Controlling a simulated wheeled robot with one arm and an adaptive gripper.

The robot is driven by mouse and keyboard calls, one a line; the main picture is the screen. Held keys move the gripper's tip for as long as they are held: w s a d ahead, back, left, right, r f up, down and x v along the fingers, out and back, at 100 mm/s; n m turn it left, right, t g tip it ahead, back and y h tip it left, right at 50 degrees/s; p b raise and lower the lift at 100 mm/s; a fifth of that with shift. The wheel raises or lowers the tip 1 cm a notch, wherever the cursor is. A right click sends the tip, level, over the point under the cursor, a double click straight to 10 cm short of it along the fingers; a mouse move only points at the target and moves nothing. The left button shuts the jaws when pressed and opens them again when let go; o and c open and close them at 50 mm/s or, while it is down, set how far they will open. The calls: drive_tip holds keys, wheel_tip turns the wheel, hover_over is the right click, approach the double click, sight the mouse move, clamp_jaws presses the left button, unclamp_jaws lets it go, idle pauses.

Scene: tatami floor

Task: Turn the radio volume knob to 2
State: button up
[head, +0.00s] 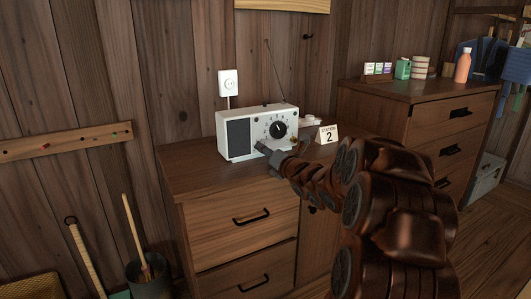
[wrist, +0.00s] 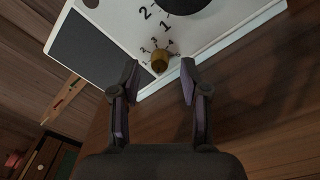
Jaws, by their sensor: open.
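A white radio (head: 257,113) with a dark speaker panel stands on the wooden cabinet. Its large black dial (head: 278,128) is on the right of the front. In the wrist view, a small brass knob (wrist: 160,62) with small numbers around it sits on the radio's front (wrist: 112,28), below the large dial (wrist: 195,12). I cannot tell which number the brass knob points to. My gripper (wrist: 159,80) is open, with one finger on each side of the knob's line and clear space between them. In the head view, my gripper (head: 270,149) hides the radio's lower front.
A card reading "STATION 2" (head: 328,135) stands right of the radio, near a small white object (head: 311,120). A taller dresser (head: 405,92) with small containers stands to the right. The cabinet top (head: 190,177) is clear at left.

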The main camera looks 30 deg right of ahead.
drive_tip(key=shift+w, duration=0.4)
clamp_jaws()
